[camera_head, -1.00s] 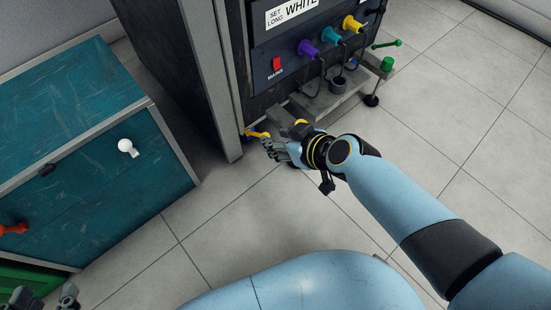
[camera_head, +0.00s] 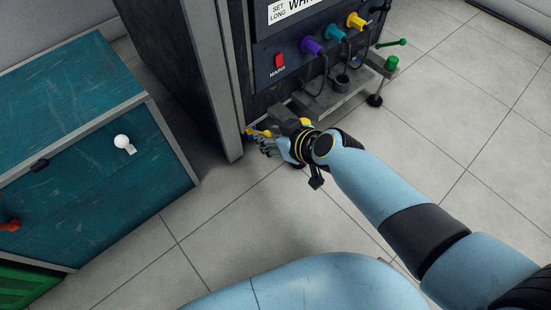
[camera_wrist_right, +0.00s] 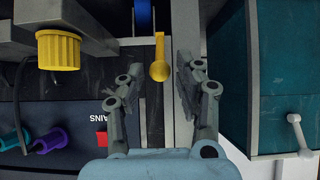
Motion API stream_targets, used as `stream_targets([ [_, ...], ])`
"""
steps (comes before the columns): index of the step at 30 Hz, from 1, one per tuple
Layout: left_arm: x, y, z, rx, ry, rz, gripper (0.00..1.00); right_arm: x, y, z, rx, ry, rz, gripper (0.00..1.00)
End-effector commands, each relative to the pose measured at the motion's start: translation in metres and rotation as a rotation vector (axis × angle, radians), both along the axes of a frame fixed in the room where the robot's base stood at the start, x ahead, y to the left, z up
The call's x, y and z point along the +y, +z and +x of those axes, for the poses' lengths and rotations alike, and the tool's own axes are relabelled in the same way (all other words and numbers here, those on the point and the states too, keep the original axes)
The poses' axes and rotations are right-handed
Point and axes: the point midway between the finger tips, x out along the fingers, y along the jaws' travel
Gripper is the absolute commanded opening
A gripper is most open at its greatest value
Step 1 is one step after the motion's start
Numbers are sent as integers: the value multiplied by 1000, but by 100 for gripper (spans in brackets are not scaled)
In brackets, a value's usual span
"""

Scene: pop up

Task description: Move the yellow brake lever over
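The yellow brake lever (camera_head: 258,132) sticks out low at the front corner of the dark machine. In the right wrist view the yellow lever (camera_wrist_right: 160,62), with its rounded end, lies between the finger tips, with a visible space on either side. My right gripper (camera_head: 266,146) is at the lever in the head view and partly overlaps it. In the wrist view the right gripper (camera_wrist_right: 160,78) is open, its fingers spread apart, holding nothing. My left gripper is not in view.
The machine panel (camera_head: 290,62) has a red switch (camera_head: 280,61) and purple, teal and yellow connectors. A yellow knob (camera_wrist_right: 58,50) stands beside the gripper in the wrist view. A teal cabinet (camera_head: 95,185) with a white handle (camera_head: 122,142) is at left. Floor between is clear.

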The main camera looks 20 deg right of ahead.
Motion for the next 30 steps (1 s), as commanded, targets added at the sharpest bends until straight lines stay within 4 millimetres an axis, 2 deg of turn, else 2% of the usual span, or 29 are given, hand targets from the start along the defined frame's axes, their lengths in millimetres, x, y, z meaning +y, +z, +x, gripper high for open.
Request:
stream_targets([
  [4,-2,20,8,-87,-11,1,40,2,-6,5,1,-1,0,35],
  [5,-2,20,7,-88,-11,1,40,2,-5,5,1,-1,0,32],
  [12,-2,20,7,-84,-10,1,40,2,-4,5,-1,0,0,2],
  [19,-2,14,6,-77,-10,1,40,1,-8,3,1,-1,0,2],
  [30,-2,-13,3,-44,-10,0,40,-2,-29,-9,7,0,1,2],
])
